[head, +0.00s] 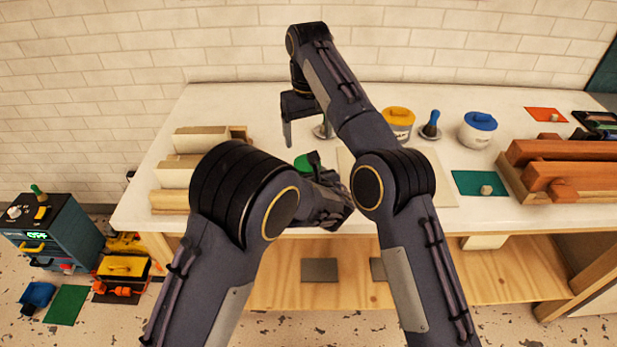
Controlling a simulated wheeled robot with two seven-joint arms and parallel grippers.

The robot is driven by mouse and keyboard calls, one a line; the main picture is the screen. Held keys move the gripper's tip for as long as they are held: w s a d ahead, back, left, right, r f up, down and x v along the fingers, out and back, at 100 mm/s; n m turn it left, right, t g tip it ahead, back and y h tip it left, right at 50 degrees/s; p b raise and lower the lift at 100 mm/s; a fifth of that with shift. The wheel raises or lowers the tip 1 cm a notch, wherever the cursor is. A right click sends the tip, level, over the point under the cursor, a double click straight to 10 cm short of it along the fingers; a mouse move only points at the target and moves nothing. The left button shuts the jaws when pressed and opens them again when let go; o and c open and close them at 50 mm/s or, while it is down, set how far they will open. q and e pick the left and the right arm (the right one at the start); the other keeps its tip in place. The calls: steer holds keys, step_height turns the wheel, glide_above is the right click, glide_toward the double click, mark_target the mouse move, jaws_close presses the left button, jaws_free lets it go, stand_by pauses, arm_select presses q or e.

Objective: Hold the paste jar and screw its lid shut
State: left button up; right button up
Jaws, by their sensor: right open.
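A green round top (303,163) shows in the head view near the middle of the table; my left arm hides most of what is under it. My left gripper (318,165) is beside this green top, dark and partly hidden by its own wrist, and I cannot tell whether its jaws touch anything. My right gripper (302,125) is open and empty, behind and above the green top, pointing down. A white jar with a yellow lid (398,118) and a white jar with a blue lid (479,128) stand to the right. I cannot tell which is the paste jar.
Pale boxes (178,172) stand at the table's left. A blue-handled tool (431,126) stands between the two jars. The white table (240,105) is clear at the back left.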

arm_select(q)
steer(key=c, duration=0.5)
jaws_close()
arm_select(e)
steer(key=shift+n, duration=0.5)
steer(key=n, duration=0.6)
steer(key=shift+a+f, duration=0.1)
steer(key=n, duration=0.7)
steer(key=shift+s+n, duration=0.1)
steer(key=shift+n, duration=0.3)
steer(key=n, duration=1.1)
steer(key=shift+a+n, duration=0.1)
steer(key=shift+n, duration=0.3)
steer(key=n, duration=0.4)
steer(key=shift+n, duration=0.4)
steer(key=shift+f, duration=3.95)
